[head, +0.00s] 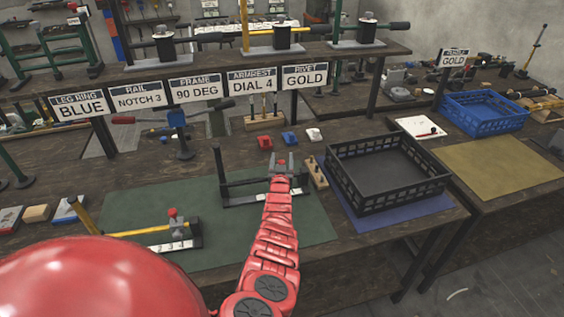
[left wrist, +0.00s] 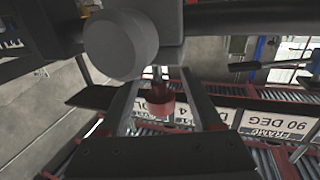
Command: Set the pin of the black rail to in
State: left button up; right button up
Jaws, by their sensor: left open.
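The black rail (head: 246,181) is a dark bar on a base with a tall black upright at its left end, on the green mat. My left gripper (head: 283,164) is at the rail's right end and covers that part in the head view. In the left wrist view my left gripper (left wrist: 163,95) is open. A red pin head (left wrist: 160,103) on a dark stem shows between its fingers, with no clear contact. A grey round knob (left wrist: 120,46) is close to the camera. Whether the pin is in or out cannot be told. My right gripper is not in view.
A yellow rail (head: 150,229) with a red pin knob stands in front on the green mat (head: 295,222). A wooden block with pegs (head: 317,175) is right beside my left gripper. A black crate (head: 390,187) stands further right. Small red, blue and white blocks lie behind.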

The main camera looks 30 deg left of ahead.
pick_arm(q)
jog(key=shift+w+a+r, duration=0.1)
jog(key=shift+w, duration=0.1)
grip_shut()
dwell(0.3)
dwell(1.1)
